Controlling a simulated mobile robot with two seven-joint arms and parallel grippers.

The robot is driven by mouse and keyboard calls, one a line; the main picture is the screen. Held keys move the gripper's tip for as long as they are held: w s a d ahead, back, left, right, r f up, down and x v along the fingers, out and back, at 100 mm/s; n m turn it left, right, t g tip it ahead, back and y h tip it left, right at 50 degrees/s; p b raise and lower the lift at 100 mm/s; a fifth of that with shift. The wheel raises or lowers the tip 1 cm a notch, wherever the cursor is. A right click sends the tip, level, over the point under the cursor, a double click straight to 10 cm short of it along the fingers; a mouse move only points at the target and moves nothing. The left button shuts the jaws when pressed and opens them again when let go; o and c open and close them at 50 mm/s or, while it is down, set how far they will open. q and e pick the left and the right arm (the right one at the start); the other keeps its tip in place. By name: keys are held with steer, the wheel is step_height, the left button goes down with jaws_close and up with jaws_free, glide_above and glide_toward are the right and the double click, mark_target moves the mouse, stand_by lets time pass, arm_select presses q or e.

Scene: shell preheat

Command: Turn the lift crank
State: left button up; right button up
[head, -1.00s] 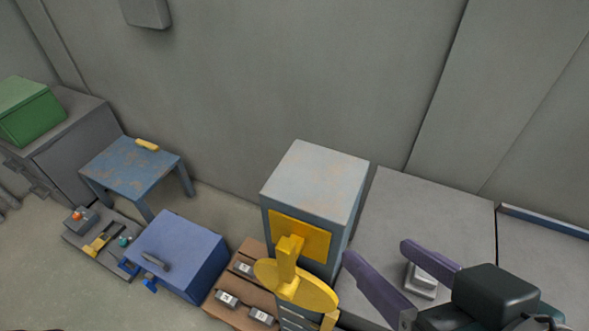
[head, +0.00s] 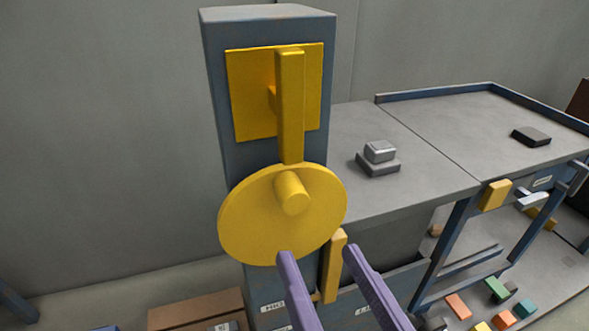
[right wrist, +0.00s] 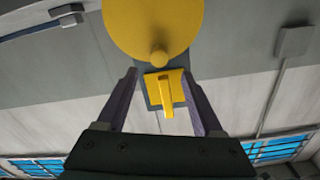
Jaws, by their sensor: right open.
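The lift crank shows as a yellow disc (head: 250,225) with a round peg (head: 292,194), and a yellow bar (head: 290,110) reaching up to a yellow square plate (head: 245,95) on a blue-grey column (head: 222,140). My right gripper (head: 316,255) is open and empty, its purple fingertips just below the disc and peg in the head view. In the right wrist view the disc (right wrist: 150,22) and peg (right wrist: 159,57) lie at and beyond the fingertips. Contact cannot be told. My left gripper is not in view.
A grey bench top (head: 410,185) at right carries a small grey block (head: 378,158) and a dark block (head: 537,136). A yellow upright handle (head: 334,262) is near my right fingers. Coloured blocks (head: 497,290) lie below the bench.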

mark_target(296, 205)
steer(key=b+x, duration=0.1)
steer(key=x, duration=0.8)
steer(key=shift+d, duration=0.1)
jaws_close()
stand_by(1.1)
